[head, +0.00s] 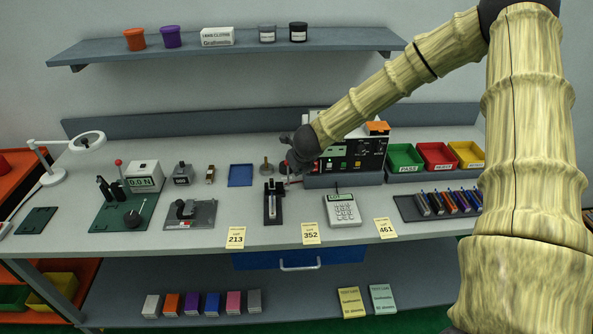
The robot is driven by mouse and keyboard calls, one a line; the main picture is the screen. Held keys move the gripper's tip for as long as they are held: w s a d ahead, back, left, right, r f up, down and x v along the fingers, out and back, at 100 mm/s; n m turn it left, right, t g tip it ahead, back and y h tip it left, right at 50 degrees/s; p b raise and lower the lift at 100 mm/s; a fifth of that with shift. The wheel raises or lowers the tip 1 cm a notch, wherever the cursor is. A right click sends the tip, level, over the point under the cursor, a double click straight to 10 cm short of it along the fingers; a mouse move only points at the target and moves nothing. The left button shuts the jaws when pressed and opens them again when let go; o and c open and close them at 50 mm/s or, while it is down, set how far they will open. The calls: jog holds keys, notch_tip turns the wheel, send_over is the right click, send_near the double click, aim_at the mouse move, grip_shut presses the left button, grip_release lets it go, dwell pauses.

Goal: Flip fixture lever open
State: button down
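A dark upright fixture (272,205) with a pale strip down its middle stands on the bench near the centre. Which part of it is a lever, and whether that is open, is too small to tell. My gripper (291,162) is at the end of my arm, just above and behind this fixture, beside the instrument panel. A small red spot shows by its tip; I cannot tell what it belongs to. The fingers are too dark and small to show whether they are open, or touch anything. A red-knobbed lever (118,163) stands upright on the green-based gauge stand at left.
A grey plate with a black clamp (187,210) lies left of the fixture. Green, red and yellow bins (437,157) and a pen tray (409,213) are at right. Numbered cards (310,233) line the front edge.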

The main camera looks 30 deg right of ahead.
jog(key=shift+w+d+r, duration=0.15)
jog(key=shift+w, duration=0.65)
jog(key=shift+r, duration=0.15)
notch_tip(320, 180, up, 10)
jog(key=s+p, duration=0.1)
jog(key=p, duration=0.6)
jog(key=shift+s+d+f, duration=0.2)
jog(key=shift+s+d, duration=0.1)
